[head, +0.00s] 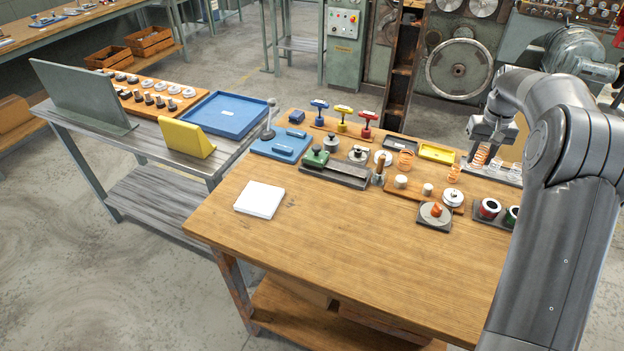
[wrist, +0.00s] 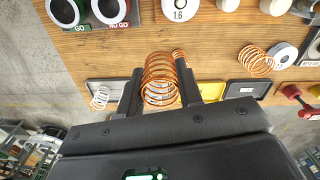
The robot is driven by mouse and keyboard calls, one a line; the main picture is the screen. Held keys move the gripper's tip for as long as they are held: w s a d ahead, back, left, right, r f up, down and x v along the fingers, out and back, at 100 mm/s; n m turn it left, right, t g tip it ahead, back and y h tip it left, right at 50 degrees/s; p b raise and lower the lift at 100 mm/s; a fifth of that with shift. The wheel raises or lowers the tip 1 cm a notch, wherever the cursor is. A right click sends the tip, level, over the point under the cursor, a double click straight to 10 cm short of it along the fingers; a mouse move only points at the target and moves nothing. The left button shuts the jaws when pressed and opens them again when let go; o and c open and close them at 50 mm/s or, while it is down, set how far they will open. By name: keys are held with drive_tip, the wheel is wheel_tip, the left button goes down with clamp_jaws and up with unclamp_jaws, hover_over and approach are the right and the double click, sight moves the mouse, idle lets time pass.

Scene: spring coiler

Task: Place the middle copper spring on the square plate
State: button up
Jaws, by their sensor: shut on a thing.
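My gripper (head: 487,142) is at the far right of the workbench, over the spring area. In the wrist view my gripper (wrist: 160,95) is shut on a large copper spring (wrist: 158,72), with one finger on each side of it. The same held copper spring shows below the fingers in the head view (head: 481,156). A smaller copper spring (head: 454,173) stands close by, and a wider copper spring (head: 405,158) stands further left. The white square plate (head: 260,200) lies flat and bare at the bench's left front.
A yellow tray (head: 437,152) sits between the springs. Red and green ring gauges (head: 489,208) are at the right. The bench's front (head: 350,240) is clear.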

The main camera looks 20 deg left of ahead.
drive_tip(key=s+a+r+n, duration=0.15)
drive_tip(key=s+a, duration=0.25)
drive_tip(key=a, duration=0.6)
drive_tip(key=s+a+n, duration=0.3)
drive_tip(key=a, duration=0.7)
drive_tip(key=n, duration=0.5)
hover_over(269, 200)
drive_tip(key=shift+m, duration=0.25)
drive_tip(key=f, duration=0.6)
drive_tip(key=shift+d, duration=0.3)
drive_tip(key=shift+a+f, duration=0.35)
drive_tip(key=shift+f, duration=1.85)
drive_tip(key=shift+f, duration=0.2)
drive_tip(key=o, duration=1)
drive_tip(key=shift+c, duration=0.2)
